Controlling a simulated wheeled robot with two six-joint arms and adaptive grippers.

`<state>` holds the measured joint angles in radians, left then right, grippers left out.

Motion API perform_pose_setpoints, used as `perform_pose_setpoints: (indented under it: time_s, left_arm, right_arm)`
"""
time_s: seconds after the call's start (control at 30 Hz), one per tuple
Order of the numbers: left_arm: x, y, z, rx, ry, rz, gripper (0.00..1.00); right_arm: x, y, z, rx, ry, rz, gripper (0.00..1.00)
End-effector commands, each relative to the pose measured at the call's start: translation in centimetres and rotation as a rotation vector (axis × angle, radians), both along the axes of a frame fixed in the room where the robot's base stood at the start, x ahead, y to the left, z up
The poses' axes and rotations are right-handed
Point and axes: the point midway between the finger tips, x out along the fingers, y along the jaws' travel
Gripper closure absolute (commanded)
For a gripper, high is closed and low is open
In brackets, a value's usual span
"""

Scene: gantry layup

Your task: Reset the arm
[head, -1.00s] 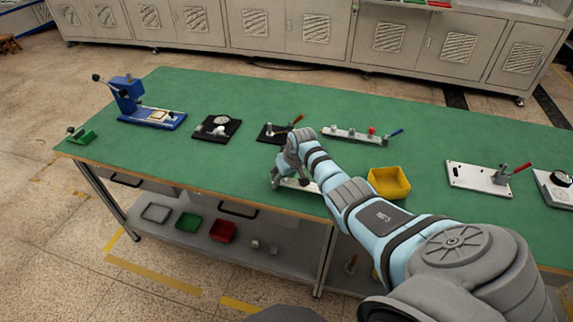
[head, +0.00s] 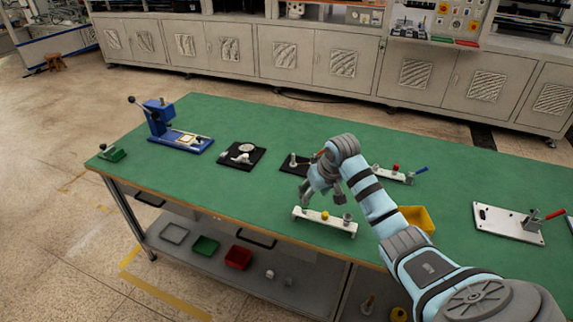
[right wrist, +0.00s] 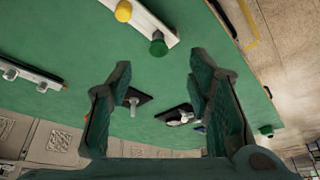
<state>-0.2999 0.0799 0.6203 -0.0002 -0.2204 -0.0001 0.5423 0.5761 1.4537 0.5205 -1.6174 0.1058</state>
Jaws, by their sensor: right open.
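My right arm (head: 375,205) comes in from the right in the head view. Its gripper (head: 318,193) hangs above the green table, just over a white bar (head: 310,214). In the right wrist view the gripper (right wrist: 158,95) has its two fingers wide apart with nothing held between them. The white bar carries a yellow knob (head: 325,216) and shows at the top of the right wrist view, where its end knob (right wrist: 158,46) is green. My left gripper is not in view.
On the green table (head: 260,195) stand a blue press (head: 160,120), a black plate fixture (head: 255,162), a yellow bin (head: 420,218) partly behind my arm, and a white plate with a red-handled clamp (head: 500,226). A red bin (head: 238,257) sits on the shelf below.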

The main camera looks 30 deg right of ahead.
Motion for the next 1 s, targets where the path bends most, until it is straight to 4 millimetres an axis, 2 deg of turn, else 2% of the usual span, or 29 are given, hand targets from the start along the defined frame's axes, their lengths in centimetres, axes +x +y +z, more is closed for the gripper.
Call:
perform_pose_setpoints:
  time_s: [0.2,0.27,0.33,0.4,0.5,0.63,0.83,1.0]
  left_arm:
    - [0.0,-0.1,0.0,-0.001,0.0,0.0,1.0]
    - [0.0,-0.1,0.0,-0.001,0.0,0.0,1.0]
    - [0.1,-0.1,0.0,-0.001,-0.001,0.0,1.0]
    - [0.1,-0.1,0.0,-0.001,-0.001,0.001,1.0]
    - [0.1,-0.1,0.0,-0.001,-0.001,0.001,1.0]
    - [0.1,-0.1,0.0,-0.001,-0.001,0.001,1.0]
    - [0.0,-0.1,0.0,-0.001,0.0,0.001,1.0]
    - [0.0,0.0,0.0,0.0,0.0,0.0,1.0]
  right_arm:
    - [-0.2,0.2,-0.3,-0.003,0.002,0.005,0.54]
    - [-0.9,1.0,-1.4,-0.015,0.013,0.025,0.54]
    - [-2.7,2.9,-3.8,-0.039,0.033,0.07,0.54]
    - [-5.4,5.5,-6.5,-0.064,0.051,0.127,0.54]
    - [-10.0,8.9,-9.5,-0.089,0.069,0.193,0.54]
    - [-15.7,12.3,-11.4,-0.101,0.078,0.244,0.54]
    - [-23.6,15.7,-11.5,-0.106,0.084,0.264,0.54]
    - [-29.7,17.1,-9.7,-0.114,0.09,0.236,0.54]
